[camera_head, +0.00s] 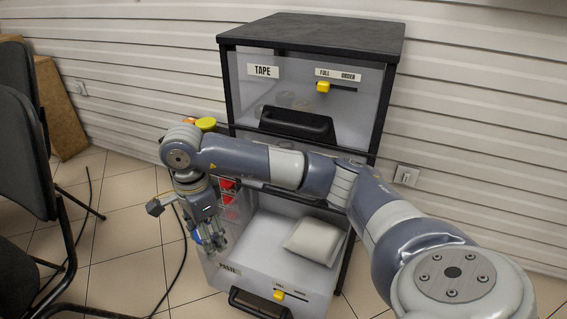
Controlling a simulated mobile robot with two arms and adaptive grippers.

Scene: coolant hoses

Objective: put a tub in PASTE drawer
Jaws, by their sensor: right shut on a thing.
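The PASTE drawer (262,282) is the low drawer of the cabinet and is pulled open. Its PASTE label (230,269) is on the front, at the left. A pale grey, rounded block-like thing (315,241) lies inside, towards the back right; I cannot tell if it is a tub. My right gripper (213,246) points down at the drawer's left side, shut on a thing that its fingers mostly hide. A blue patch (197,238) shows beside the fingers; I cannot tell if it belongs to that thing. My left gripper is not in view.
The black-topped cabinet (315,33) has an upper TAPE drawer (352,98), which looks closed. Red bins (228,184) and a yellow round thing (206,124) are at its left. A dark chair (24,150) stands far left. A black cable (182,262) crosses the tiled floor.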

